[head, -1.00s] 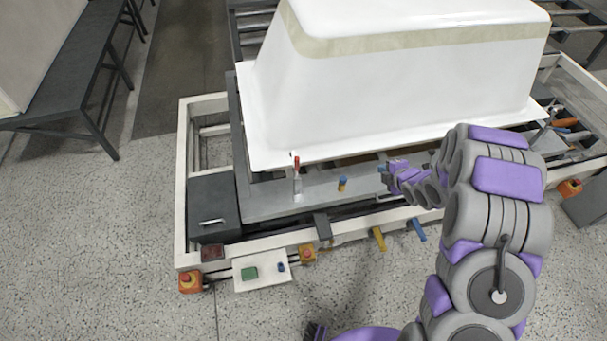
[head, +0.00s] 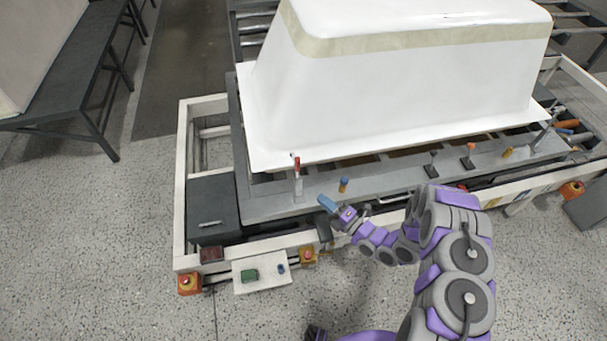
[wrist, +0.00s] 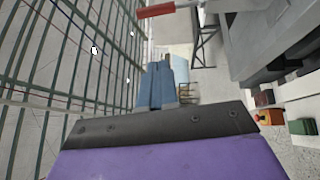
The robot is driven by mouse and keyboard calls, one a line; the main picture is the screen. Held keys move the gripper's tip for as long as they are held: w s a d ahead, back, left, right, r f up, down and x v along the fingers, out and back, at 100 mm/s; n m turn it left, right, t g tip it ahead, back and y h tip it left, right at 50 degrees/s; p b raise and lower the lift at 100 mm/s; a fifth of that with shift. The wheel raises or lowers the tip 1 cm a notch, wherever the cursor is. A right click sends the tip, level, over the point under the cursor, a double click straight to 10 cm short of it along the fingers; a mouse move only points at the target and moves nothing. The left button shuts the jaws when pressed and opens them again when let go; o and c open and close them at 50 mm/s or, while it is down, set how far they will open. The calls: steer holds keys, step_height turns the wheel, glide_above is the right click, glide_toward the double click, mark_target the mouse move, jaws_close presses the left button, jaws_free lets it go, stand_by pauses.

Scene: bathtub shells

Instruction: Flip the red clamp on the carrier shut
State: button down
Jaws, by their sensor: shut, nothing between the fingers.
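The red clamp (head: 296,163) stands with its handle upright on the near edge of the grey carrier (head: 270,203), left of centre in the head view. My gripper (head: 327,204) has blue fingers and is shut and empty. It is just right of the clamp and nearer to me, apart from it. In the wrist view the clamp's red handle (wrist: 157,10) shows at the top edge, beyond the closed blue fingertips (wrist: 158,72). The white tub shell (head: 400,95) rests upside down on the carrier, its rim behind the clamp.
A blue-topped peg (head: 344,182) stands on the carrier, close to my gripper. Orange-handled (head: 470,148) and yellow-handled (head: 507,152) parts stand further right.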

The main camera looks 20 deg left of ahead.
steer(key=b, duration=0.2)
glide_toward(297, 166)
steer(key=s+a, duration=0.2)
steer(key=a, duration=0.3)
steer(key=shift+w+a+b, duration=0.25)
steer(key=shift+w+a, duration=0.05)
steer(key=shift+w, duration=0.75)
steer(key=shift+w+a+b, duration=0.25)
steer(key=shift+w, duration=0.8)
steer(key=shift+w+a+r+m+h+p, duration=0.25)
steer(key=shift+w+r+m+h+p, duration=0.2)
steer(key=shift+p, duration=0.35)
steer(key=w+a+h, duration=0.1)
steer(key=w+m+g+h+p, duration=0.1)
steer(key=shift+w+a+r+g, duration=0.15)
steer(key=shift+w+a+g, duration=0.15)
steer(key=shift+w+a, duration=0.1)
steer(key=shift+w+r, duration=0.15)
steer(key=shift+w, duration=0.05)
